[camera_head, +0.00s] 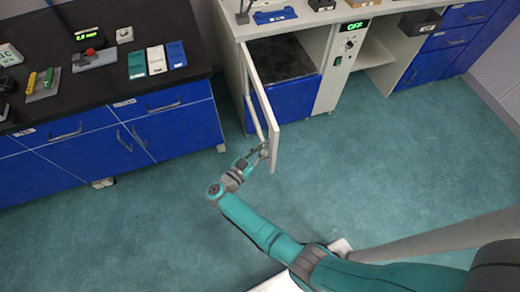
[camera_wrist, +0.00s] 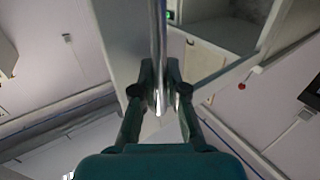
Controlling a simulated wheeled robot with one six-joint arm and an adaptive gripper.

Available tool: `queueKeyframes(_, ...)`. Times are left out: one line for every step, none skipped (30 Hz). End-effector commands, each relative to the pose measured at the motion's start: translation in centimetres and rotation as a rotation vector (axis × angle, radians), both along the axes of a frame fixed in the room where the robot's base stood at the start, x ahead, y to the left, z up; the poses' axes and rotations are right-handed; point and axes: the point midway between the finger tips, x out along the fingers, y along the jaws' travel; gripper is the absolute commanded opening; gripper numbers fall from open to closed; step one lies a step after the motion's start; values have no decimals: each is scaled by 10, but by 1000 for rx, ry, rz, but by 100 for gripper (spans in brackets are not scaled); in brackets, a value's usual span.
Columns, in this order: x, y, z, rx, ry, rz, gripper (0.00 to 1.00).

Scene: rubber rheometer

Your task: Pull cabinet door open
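The cabinet door (camera_head: 262,103) is a light panel seen nearly edge-on. It stands swung well out from the grey-white cabinet (camera_head: 318,98), whose dark inner shelf (camera_head: 282,62) shows. A long bar handle (camera_head: 253,112) runs along the door's left face. My gripper (camera_head: 262,152) is at the door's outer end, by the lower end of the handle. In the wrist view the metal handle (camera_wrist: 158,45) runs between the two fingers of my gripper (camera_wrist: 160,88), which are closed in on it from both sides. The exact finger contact is partly hidden.
A blue drawer cabinet with a black top (camera_head: 165,85) stands to the left, close to the open door. A control panel reading OFF (camera_head: 355,27) is right of the opening. The green floor (camera_head: 390,165) is clear to the right.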

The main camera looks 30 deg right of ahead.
Motion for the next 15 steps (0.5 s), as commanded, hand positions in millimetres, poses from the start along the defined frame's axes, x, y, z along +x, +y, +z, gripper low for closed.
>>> queueKeyframes(0, 0, 1, 0, -1, 0, 26)
queueKeyframes(0, 0, 0, 0, -1, 0, 33)
queueKeyframes(0, 0, 0, 0, -1, 0, 37)
queueKeyframes(0, 0, 0, 0, -1, 0, 37)
queueKeyframes(0, 0, 0, 0, -1, 0, 37)
queueKeyframes(0, 0, 0, 0, -1, 0, 37)
queueKeyframes(0, 0, 0, 0, -1, 0, 37)
queueKeyframes(0, 0, 0, 0, -1, 0, 37)
queueKeyframes(0, 0, 0, 0, -1, 0, 37)
queueKeyframes(0, 0, 0, 0, -1, 0, 37)
queueKeyframes(0, 0, 0, 0, -1, 0, 37)
queueKeyframes(0, 1, 0, 0, -1, 1, 37)
queueKeyframes(0, 2, 0, 0, -1, 1, 37)
queueKeyframes(-1, 4, 0, 0, -1, 2, 37)
queueKeyframes(-2, 7, 0, 0, -1, 3, 37)
